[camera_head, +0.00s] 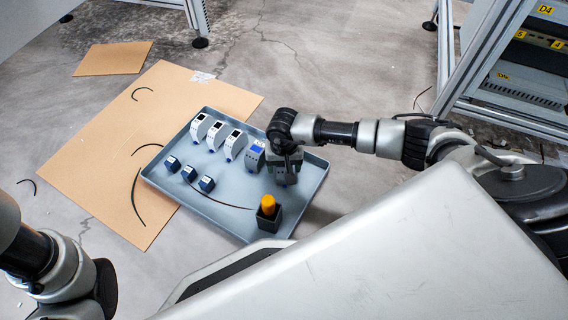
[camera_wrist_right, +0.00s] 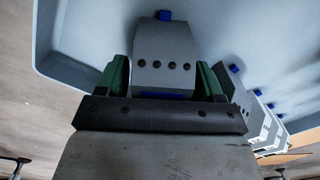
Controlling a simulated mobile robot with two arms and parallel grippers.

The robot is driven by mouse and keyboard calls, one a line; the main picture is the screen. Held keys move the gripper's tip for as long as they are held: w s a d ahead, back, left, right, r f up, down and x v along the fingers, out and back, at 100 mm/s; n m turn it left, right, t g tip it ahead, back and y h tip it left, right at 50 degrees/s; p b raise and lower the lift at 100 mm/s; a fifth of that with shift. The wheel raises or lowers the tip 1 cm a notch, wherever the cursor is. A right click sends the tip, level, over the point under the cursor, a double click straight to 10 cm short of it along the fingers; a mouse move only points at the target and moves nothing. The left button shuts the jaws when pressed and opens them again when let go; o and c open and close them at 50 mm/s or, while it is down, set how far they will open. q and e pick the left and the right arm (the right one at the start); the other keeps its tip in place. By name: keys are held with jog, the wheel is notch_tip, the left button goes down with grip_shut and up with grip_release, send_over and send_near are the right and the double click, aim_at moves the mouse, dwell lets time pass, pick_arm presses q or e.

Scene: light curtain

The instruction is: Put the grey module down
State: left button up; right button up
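The grey module (camera_head: 287,177) is at the right end of the row of modules, over the tray (camera_head: 222,203). My right gripper (camera_head: 285,156) is above it and partly hides it. In the right wrist view, the module (camera_wrist_right: 165,55) sits between the green fingers of my gripper (camera_wrist_right: 165,78), which close on its sides; a row of dark holes shows on its grey face. I cannot tell whether its base touches the tray floor. My left arm shows at the lower left, but its gripper is out of view.
Three small dark-blue blocks (camera_head: 189,173), a wire and a black box with an orange top (camera_head: 268,206) are also in the tray. Cardboard (camera_head: 110,165) lies under the tray's left part.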

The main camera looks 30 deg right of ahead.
jog(key=shift+o, duration=0.2)
notch_tip(320, 180, up, 12)
jog(key=p, duration=0.8)
jog(key=shift+r, duration=0.2)
jog(key=shift+a, duration=0.1)
